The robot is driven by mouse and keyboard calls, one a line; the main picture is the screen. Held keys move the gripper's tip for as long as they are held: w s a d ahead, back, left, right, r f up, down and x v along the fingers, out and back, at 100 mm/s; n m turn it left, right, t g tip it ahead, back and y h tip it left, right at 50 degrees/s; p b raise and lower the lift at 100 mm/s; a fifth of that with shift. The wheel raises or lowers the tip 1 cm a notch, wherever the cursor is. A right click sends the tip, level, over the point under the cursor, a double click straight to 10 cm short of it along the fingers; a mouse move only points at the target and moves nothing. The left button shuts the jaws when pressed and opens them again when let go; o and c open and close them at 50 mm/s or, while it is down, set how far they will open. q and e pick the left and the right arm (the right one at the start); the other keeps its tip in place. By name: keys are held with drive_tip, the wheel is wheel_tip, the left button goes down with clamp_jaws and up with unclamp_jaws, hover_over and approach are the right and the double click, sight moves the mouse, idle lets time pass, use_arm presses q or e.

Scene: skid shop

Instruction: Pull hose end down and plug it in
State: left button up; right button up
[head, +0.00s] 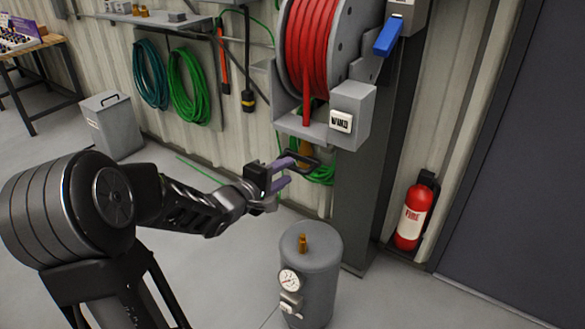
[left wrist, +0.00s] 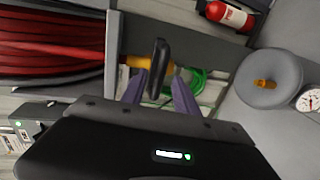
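The red hose (head: 306,50) is wound on a wall-mounted reel. Its brass-coloured end (head: 305,147) hangs just below the reel's bracket, with a black loop handle (head: 313,161). In the left wrist view the brass end (left wrist: 135,61) runs behind the black handle (left wrist: 158,62). My left gripper (head: 287,171) is at the handle, its purple fingers apart. In the left wrist view the handle stands between the fingertips, with gaps showing on both sides. A grey tank (head: 318,262) with an upright brass fitting (head: 302,242) stands on the floor below. My right gripper is not in view.
A dark post (head: 362,205) stands behind the tank, right of the hose end. A grey bin (head: 111,125) and coiled green hoses (head: 188,88) are at left. The space between handle and tank looks clear.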

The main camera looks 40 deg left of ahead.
sight(291, 169)
use_arm(q)
drive_tip(key=x, duration=0.4)
clamp_jaws()
idle(0.4)
drive_tip(key=shift+f, duration=0.1)
idle(0.9)
